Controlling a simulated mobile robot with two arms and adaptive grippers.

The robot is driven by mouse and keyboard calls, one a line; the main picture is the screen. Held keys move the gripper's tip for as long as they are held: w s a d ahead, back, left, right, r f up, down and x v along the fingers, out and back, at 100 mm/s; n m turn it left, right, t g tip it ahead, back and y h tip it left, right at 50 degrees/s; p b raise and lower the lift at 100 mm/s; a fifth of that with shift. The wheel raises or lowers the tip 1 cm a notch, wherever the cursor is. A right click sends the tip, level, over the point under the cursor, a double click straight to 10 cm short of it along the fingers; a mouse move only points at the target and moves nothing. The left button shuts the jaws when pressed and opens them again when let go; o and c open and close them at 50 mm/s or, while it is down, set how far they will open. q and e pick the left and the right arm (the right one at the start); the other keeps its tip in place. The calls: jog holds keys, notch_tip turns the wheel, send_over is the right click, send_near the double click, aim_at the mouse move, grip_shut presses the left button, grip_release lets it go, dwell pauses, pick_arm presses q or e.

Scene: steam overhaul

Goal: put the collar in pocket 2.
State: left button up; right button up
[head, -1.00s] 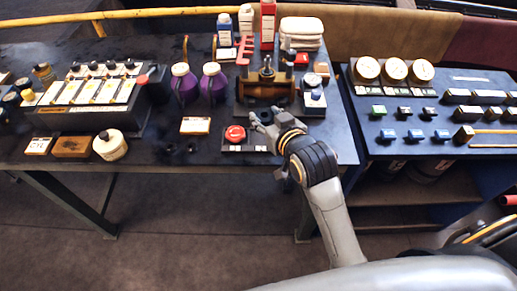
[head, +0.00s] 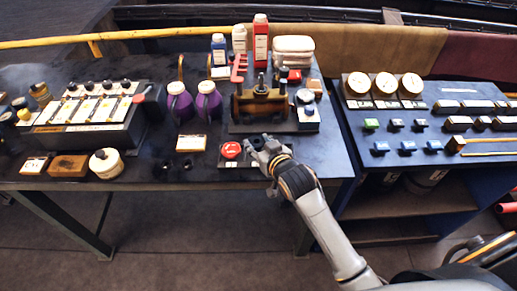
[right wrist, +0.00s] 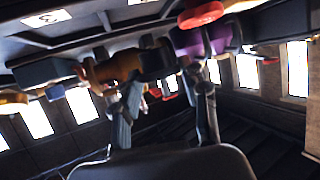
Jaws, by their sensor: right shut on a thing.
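My right gripper (head: 257,148) is low over the front part of the workbench, beside a red round button and in front of a brown metal fixture. In the right wrist view its two fingers (right wrist: 165,105) stand apart with the bench behind them. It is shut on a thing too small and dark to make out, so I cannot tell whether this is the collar. I cannot pick out the collar or pocket 2 for certain in either view. Two small dark round things (head: 175,166) are near the bench's front edge. My left gripper is not in view.
The brown fixture (head: 262,104) stands behind the gripper, with bottles at the back. The red button (head: 231,149) is just left of the gripper. Purple jugs (head: 209,102) and a sloped panel (head: 85,123) stand further left. A blue-sided console (head: 440,130) stands at right.

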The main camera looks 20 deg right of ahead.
aim_at(258, 150)
jog(key=shift+w+d+f, duration=0.2)
jog(key=shift+w+f, duration=0.6)
jog(key=shift+f, duration=0.1)
jog(key=shift+f+p, duration=0.4)
jog(key=shift+f, duration=1.15)
jog(key=shift+f, duration=0.1)
jog(key=o, duration=1.3)
jog(key=shift+f, duration=0.1)
jog(key=shift+o, duration=0.2)
jog(key=shift+s, duration=0.15)
jog(key=b+v, duration=0.1)
jog(key=v, duration=1.1)
jog(key=shift+r, duration=0.25)
jog(key=shift+d+f, duration=0.1)
